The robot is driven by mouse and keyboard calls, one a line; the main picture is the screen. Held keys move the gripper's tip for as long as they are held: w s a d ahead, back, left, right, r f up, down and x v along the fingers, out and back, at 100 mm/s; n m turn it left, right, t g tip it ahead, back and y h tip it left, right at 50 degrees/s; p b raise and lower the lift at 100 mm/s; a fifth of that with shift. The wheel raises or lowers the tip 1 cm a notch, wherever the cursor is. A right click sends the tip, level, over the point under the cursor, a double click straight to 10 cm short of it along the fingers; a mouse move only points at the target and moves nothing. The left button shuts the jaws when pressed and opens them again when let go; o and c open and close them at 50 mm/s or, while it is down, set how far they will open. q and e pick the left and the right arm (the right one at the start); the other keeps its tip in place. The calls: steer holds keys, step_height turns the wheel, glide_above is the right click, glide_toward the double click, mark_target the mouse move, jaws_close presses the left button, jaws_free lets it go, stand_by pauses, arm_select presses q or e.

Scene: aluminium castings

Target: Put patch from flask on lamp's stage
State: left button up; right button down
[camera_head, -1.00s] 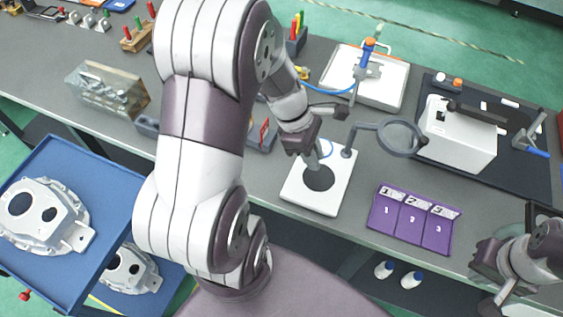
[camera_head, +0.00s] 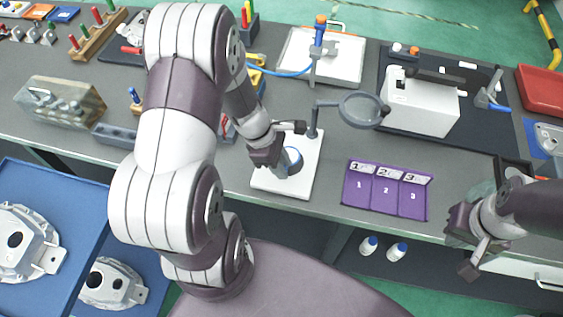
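The magnifier lamp has a round lens (camera_head: 360,110) on a grey arm and a white base plate (camera_head: 302,182), its stage, near the front edge of the table. My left gripper (camera_head: 284,168) is low over this plate. A small blue-grey round thing (camera_head: 295,157) shows at its fingers, over the plate's dark disc, which is mostly hidden. I cannot tell whether this is the flask or the patch, or whether the fingers grip it. My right gripper (camera_head: 461,257) hangs at the front edge on the right, fingers apart, with nothing seen between them.
A purple tray marked 1, 2, 3 (camera_head: 386,208) lies right of the lamp. A white box-shaped machine (camera_head: 420,106) stands on a dark mat behind. Two blue-capped bottles (camera_head: 369,246) are below the table. Blue trays with castings (camera_head: 24,243) are at the left.

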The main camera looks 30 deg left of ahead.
arm_select(q)
steer(key=shift+o, duration=0.8)
steer(key=shift+r, duration=0.2)
steer(key=p+v, duration=0.2)
steer(key=v, duration=1)
steer(key=s+d+m+y, duration=0.1)
steer(key=d+m+y, duration=0.1)
steer(key=m, duration=0.8)
steer(key=s+d+m+y, duration=0.2)
steer(key=d+m, duration=0.2)
steer(key=m, duration=0.7)
steer(key=shift+d+r, duration=0.2)
steer(key=shift+d, duration=0.15)
steer(key=shift+s+d, duration=0.1)
steer(key=shift+s, duration=0.05)
